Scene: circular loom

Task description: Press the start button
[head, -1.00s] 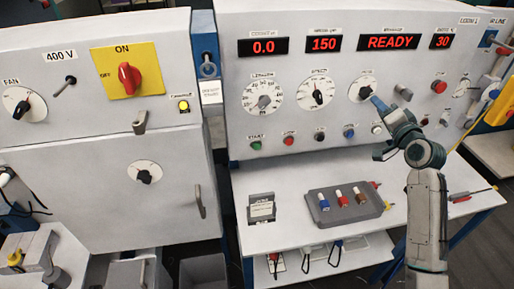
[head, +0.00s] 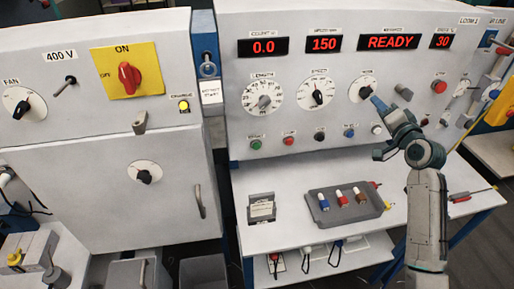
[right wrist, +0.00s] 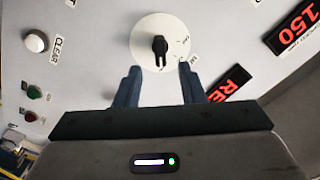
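The start button (head: 256,144) is the small green one at the left end of the lower button row on the grey control panel, under a small label. Nothing touches it in the head view. My right gripper (head: 379,110) is at the panel's right half, just in front of the mode dial (head: 367,88), well right of the green button. In the right wrist view the two fingers (right wrist: 162,90) stand apart with nothing between them, and the dial's black knob (right wrist: 160,46) is beyond their tips. My left gripper is out of view.
Displays (head: 394,41) along the panel's top read 0.0, 150, READY and 30. Red (head: 289,138), black, blue and white buttons continue the row. A grey tray (head: 322,207) with small coloured pieces sits on the shelf below. The space before the green button is clear.

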